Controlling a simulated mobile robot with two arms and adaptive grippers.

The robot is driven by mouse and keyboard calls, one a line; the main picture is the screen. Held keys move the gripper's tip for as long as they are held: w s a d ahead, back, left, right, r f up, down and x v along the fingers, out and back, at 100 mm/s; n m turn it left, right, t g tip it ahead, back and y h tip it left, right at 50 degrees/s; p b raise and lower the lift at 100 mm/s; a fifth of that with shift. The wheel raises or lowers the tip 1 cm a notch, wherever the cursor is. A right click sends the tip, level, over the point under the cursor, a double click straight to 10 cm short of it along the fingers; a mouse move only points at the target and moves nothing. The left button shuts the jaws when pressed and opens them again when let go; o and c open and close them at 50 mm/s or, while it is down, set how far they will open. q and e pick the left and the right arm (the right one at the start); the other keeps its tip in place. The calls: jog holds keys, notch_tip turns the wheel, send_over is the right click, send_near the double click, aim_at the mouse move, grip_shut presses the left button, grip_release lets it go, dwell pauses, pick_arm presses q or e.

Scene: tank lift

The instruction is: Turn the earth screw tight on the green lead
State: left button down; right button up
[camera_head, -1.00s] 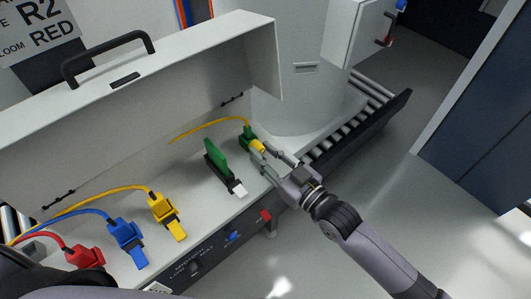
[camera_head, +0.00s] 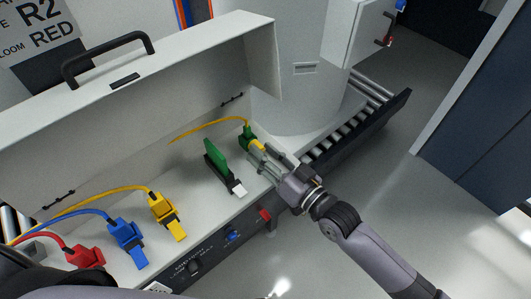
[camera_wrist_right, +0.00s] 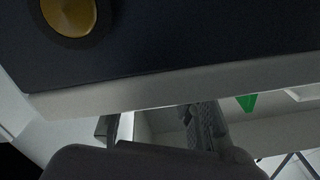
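The green lead's clamp (camera_head: 247,133) sits at the far right end of the white shelf, with a yellow cable running to it. Its yellow earth screw (camera_head: 258,146) points toward me. My right gripper (camera_head: 259,152) has its fingertips on either side of the yellow screw and looks shut on it; the fingers partly cover it. In the right wrist view the two fingers (camera_wrist_right: 160,125) show with a gap between them, and the screw cannot be made out there. A small green piece (camera_wrist_right: 247,103) shows beside them. My left gripper is out of view.
A green plate on a black holder (camera_head: 217,160) stands left of my right gripper. Yellow (camera_head: 163,208), blue (camera_head: 127,235) and red (camera_head: 86,257) plugs sit further left. A raised white lid (camera_head: 190,55) is behind. A roller conveyor (camera_head: 350,125) lies right.

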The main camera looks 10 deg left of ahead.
jog(key=shift+o, duration=0.6)
notch_tip(320, 180, up, 10)
dwell(0.4)
